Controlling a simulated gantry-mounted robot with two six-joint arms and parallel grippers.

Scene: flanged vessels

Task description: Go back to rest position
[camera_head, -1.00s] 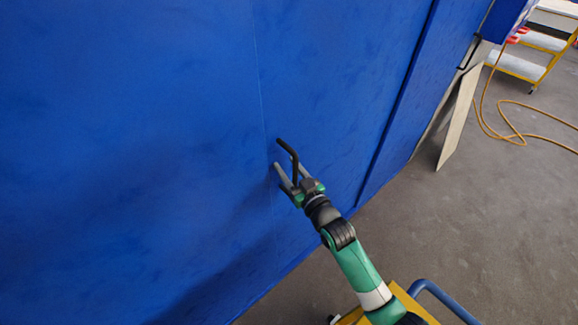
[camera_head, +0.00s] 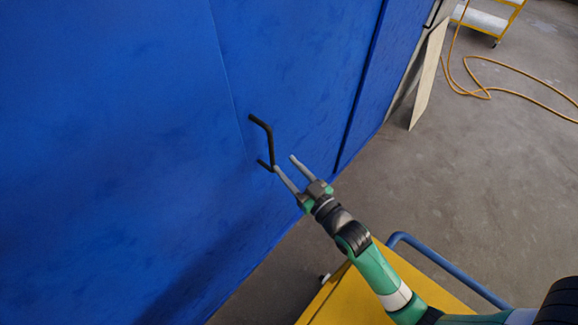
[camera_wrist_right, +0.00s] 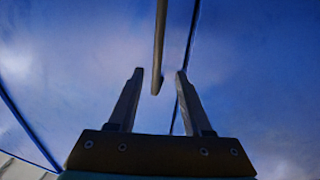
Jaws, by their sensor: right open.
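My right gripper (camera_head: 284,162) is open and empty, with its two fingers spread apart near the blue cabinet. A black bar handle (camera_head: 270,145) stands out from the blue door (camera_head: 130,130). In the head view the left fingertip overlaps the lower end of the handle; whether they touch I cannot tell. In the right wrist view the open fingers (camera_wrist_right: 155,75) show with the dark handle (camera_wrist_right: 159,45) ahead, its end between the fingertips and clear of both. My left gripper is not in view.
A yellow cart (camera_head: 345,300) with a blue rail (camera_head: 450,265) is below my right arm. A pale board (camera_head: 430,75) leans by the cabinet's far end. An orange hose (camera_head: 490,75) lies on the grey floor, near a yellow trolley (camera_head: 490,20). Floor at right is open.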

